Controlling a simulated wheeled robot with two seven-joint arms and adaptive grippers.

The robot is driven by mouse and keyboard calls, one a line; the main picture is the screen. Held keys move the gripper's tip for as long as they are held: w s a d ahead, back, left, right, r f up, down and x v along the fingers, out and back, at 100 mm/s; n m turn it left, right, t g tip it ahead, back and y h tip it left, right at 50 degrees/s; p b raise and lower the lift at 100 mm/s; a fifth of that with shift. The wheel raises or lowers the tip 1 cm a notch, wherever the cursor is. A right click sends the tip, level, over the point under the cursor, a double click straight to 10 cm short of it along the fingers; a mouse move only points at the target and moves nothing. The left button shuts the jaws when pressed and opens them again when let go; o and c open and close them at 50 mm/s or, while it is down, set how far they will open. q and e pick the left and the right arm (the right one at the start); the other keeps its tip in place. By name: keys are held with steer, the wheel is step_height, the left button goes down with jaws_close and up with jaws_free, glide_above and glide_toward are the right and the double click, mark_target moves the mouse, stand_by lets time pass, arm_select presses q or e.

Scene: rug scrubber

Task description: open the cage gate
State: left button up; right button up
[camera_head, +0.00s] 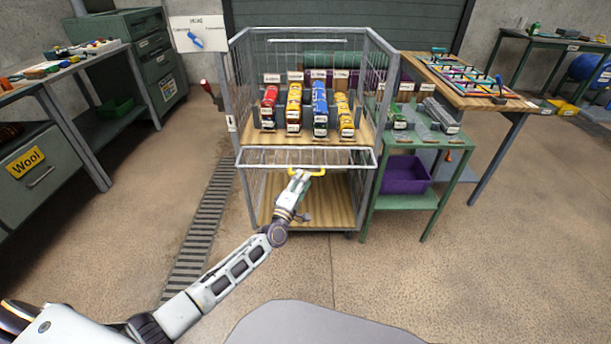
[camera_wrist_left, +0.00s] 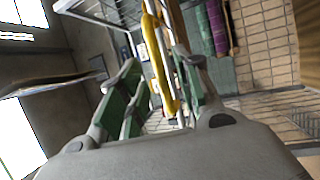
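The cage (camera_head: 233,100) is a grey wire trolley with wooden shelves. Its gate (camera_head: 262,158) shows as a narrow, pale wire panel across the front at mid height; how far it is tilted is hard to tell. A yellow handle (camera_head: 318,173) sits on the gate's lower edge. My left gripper (camera_head: 300,176) is at this handle. In the left wrist view the yellow handle (camera_wrist_left: 158,60) runs between the two fingers of my left gripper (camera_wrist_left: 158,68). The fingers look apart, with a visible gap beside the handle. My right gripper is not in view.
Several coloured bottles or rolls (camera_head: 320,105) stand on the cage's upper shelf. A green side table (camera_head: 410,201) with a purple bin (camera_head: 404,175) stands close at the right. A workbench (camera_head: 500,100) is beyond it. The floor in front (camera_head: 440,275) is clear.

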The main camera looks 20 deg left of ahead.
mark_target(306, 160)
arm_select(q)
steer(key=shift+b+x, duration=0.3)
steer(key=shift+x, duration=1.5)
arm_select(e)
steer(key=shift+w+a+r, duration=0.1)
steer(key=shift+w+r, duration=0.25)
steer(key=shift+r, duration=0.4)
arm_select(q)
steer(key=shift+c, duration=0.2)
jaws_close()
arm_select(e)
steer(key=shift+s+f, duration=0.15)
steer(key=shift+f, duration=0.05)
arm_select(q)
steer(key=shift+r, duration=0.1)
